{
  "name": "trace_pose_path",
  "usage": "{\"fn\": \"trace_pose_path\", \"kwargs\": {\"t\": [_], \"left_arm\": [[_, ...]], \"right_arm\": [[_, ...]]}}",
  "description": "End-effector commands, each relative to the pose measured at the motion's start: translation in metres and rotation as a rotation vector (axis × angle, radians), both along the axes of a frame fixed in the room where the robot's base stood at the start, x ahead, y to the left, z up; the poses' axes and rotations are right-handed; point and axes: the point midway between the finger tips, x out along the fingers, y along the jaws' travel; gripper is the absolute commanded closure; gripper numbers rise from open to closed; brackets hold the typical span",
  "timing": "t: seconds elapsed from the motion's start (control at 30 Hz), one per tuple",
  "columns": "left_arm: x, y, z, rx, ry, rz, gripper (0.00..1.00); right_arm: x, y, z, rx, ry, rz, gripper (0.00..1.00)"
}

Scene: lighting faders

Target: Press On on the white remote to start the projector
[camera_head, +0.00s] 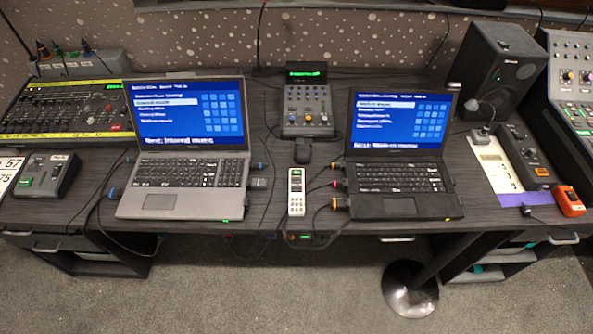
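The white remote (296,192) lies on the desk between the two laptops, its long side pointing away from me. It has a green patch near its far end and several small grey buttons below; the lettering is too small to read, so I cannot tell which button is On. Neither of my grippers shows in the head view. No projector can be made out.
A grey laptop (163,202) stands left of the remote and a black laptop (402,207) right of it, both open. Cables and plugs lie close on both sides. A small mixer (307,113) stands behind. A speaker (497,70) stands at the back right.

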Motion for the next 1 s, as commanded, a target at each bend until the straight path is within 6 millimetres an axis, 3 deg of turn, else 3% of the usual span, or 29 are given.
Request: {"fn": "trace_pose_path", "kwargs": {"t": [0.03,0.3,1.0], "left_arm": [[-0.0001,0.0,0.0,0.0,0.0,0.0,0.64],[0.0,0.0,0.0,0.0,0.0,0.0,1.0],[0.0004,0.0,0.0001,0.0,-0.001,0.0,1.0]], "right_arm": [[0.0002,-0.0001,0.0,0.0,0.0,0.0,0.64],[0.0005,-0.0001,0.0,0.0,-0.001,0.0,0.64],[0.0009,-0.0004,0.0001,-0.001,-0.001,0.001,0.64]]}}
